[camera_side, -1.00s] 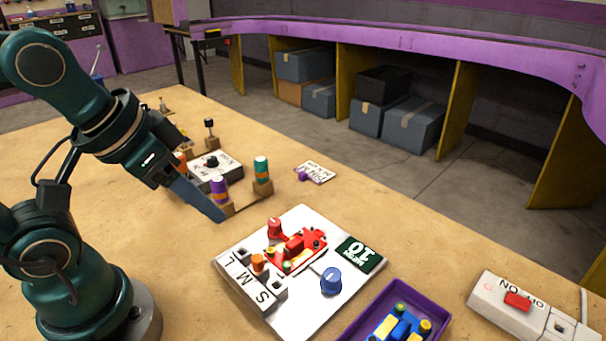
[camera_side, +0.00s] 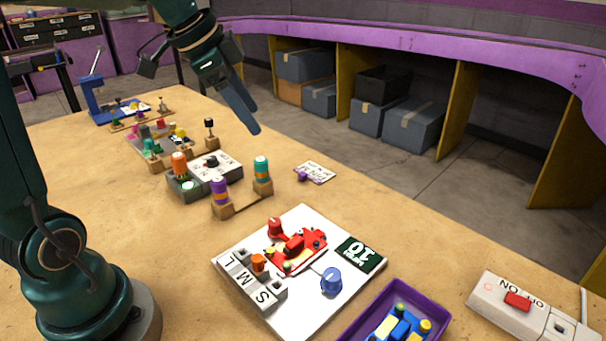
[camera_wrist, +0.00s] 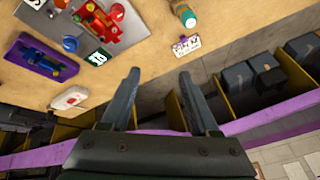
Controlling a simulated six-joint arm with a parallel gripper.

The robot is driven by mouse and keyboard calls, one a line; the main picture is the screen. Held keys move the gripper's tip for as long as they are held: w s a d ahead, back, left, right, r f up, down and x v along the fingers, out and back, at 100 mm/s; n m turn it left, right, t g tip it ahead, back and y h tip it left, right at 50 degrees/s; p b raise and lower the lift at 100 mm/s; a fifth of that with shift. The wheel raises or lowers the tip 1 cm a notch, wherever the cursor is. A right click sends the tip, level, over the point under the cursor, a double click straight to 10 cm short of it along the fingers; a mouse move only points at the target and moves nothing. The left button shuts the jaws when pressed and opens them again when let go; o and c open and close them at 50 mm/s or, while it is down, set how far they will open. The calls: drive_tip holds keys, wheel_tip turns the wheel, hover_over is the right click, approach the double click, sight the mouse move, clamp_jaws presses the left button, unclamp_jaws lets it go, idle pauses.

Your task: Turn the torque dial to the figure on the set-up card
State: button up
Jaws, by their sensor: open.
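A pale box with a black knob (camera_side: 211,161) and dark marks on its top stands mid-table; it looks like the torque dial, but its figures are too small to read. A small white card (camera_side: 315,171) with dark writing and a purple holder lies to its right, near the table's far edge. The card also shows in the wrist view (camera_wrist: 186,44), its writing unreadable. My gripper (camera_side: 248,125) is raised above the table's far edge, beyond the dial box and card, touching neither. In the wrist view its two fingers (camera_wrist: 158,77) are wide apart and empty.
A white board (camera_side: 300,325) with a red toy car, a blue knob and a green "10" sign lies in front. Posts with coloured caps (camera_side: 261,172) stand beside the dial box. A purple tray (camera_side: 345,322) and a switch box (camera_side: 500,310) are at right. Bare tabletop lies left.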

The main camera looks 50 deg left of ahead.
drive_tip(key=w+a+f, duration=0.3)
drive_tip(key=a+f, duration=0.2)
drive_tip(key=a, duration=0.7)
drive_tip(key=n+g, duration=0.1)
drive_tip(key=n, duration=0.3)
hover_over(211, 158)
drive_tip(key=s, duration=0.2)
drive_tip(key=shift+h, duration=0.3)
drive_tip(key=f, duration=0.8)
drive_tip(key=shift+s+a, duration=0.2)
drive_tip(key=shift+a, duration=0.15)
drive_tip(key=shift+x, duration=2.4)
clamp_jaws()
